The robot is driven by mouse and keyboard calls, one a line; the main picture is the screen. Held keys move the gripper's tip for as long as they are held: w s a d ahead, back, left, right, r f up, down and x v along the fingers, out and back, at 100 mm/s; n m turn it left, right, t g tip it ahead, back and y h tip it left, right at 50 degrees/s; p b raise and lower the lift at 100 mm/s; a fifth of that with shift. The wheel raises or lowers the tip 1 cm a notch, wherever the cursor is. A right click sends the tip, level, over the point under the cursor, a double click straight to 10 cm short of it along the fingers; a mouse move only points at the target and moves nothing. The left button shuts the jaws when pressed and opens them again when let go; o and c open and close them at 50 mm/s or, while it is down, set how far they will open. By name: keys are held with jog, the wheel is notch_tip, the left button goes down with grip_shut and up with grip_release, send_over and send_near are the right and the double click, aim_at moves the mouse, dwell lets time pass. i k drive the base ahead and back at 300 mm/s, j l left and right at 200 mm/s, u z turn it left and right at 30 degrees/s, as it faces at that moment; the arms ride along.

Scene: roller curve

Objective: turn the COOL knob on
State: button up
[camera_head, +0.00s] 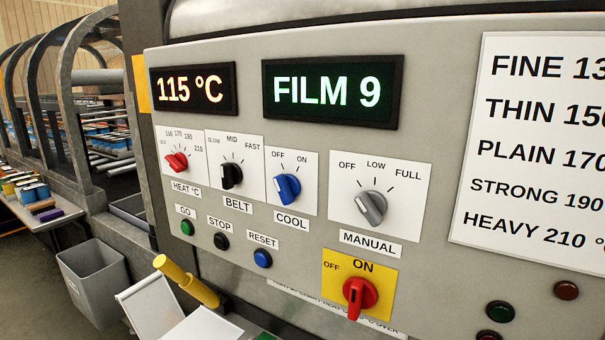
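The COOL knob (287,188) is blue and sits on a white plate (309,205) in the middle of the grey control panel. OFF is printed at the plate's upper left and ON at its upper right. The knob's ridge appears to lean to the upper left, toward OFF. The word COOL is on a label (291,222) below it. Nothing covers the knob. My gripper is not in view.
A black BELT knob (231,176) is close on the left, with a red HEAT knob (176,162) beyond it. A grey MANUAL knob (371,208) is on the right. Below are several buttons, a red switch (360,297) at ON and a yellow bar (186,281).

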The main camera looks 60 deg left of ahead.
aim_at(289, 187)
jog(key=u, duration=1.5)
